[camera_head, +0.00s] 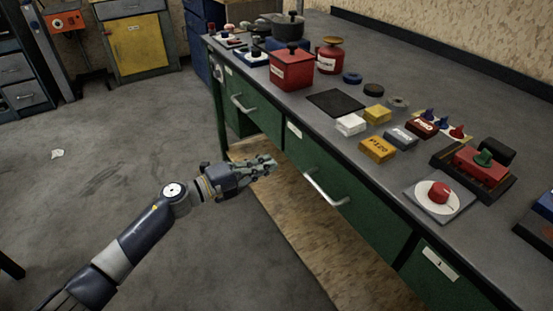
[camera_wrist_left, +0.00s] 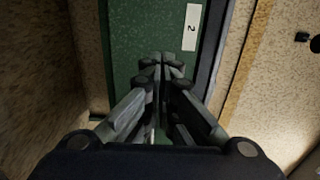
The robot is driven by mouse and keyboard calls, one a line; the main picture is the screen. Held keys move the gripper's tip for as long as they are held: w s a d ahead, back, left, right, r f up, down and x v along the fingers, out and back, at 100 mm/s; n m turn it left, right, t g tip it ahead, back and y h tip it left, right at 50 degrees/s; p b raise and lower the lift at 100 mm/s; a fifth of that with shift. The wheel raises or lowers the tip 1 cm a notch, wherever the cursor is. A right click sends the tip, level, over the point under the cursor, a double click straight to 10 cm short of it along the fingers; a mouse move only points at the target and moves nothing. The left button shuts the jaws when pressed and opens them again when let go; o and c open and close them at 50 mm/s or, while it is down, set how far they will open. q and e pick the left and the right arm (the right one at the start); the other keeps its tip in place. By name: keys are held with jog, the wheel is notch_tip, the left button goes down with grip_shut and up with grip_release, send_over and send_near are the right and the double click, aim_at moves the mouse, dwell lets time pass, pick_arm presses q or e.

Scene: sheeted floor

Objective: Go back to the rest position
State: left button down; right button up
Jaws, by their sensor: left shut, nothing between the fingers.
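My left gripper (camera_head: 262,165) is in front of the workbench, over the floor side and below the level of the bench top. It also shows in the left wrist view (camera_wrist_left: 162,62), with its fingers together and nothing between them. In the left wrist view a green drawer front (camera_wrist_left: 130,35) with a white label marked 2 (camera_wrist_left: 191,27) lies beyond the fingertips. In the head view the gripper is left of the green drawer with a metal handle (camera_head: 326,190); I cannot tell whether it touches anything. My right gripper is not in view.
The bench top (camera_head: 300,105) holds a red box (camera_head: 291,72), a red canister (camera_head: 330,58), a black mat (camera_head: 338,103), yellow blocks (camera_head: 377,149) and a red button on a plate (camera_head: 439,192). A wooden board (camera_head: 300,225) lies low under the bench. Open floor (camera_head: 110,150) spreads to the left.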

pick_arm(q)
jog(key=s+a+f+n+t+y, duration=0.1)
jog(key=s+a+f+n+y, duration=0.35)
jog(key=f+n, duration=0.35)
jog(key=s+a+f+n+y, duration=0.3)
jog(key=a+f+n+y, duration=0.25)
jog(key=f, duration=0.45)
jog(key=s+a+f+n+t+y, duration=0.1)
jog(key=s+a+f+n+y, duration=0.35)
jog(key=f+n, duration=0.4)
jog(key=s+f+n+g, duration=0.3)
jog(key=s+f+g, duration=0.35)
jog(key=s, duration=0.75)
jog(key=s+f+n+g, duration=0.2)
jog(key=s+f+g, duration=0.1)
jog(key=s+f, duration=0.85)
jog(key=s+a+r+g+p, duration=0.1)
jog(key=s+a+p, duration=0.1)
jog(key=s+p, duration=1.4)
jog(key=shift+s+a+r, duration=0.15)
jog(key=shift+s+r, duration=0.25)
jog(key=shift+s, duration=0.65)
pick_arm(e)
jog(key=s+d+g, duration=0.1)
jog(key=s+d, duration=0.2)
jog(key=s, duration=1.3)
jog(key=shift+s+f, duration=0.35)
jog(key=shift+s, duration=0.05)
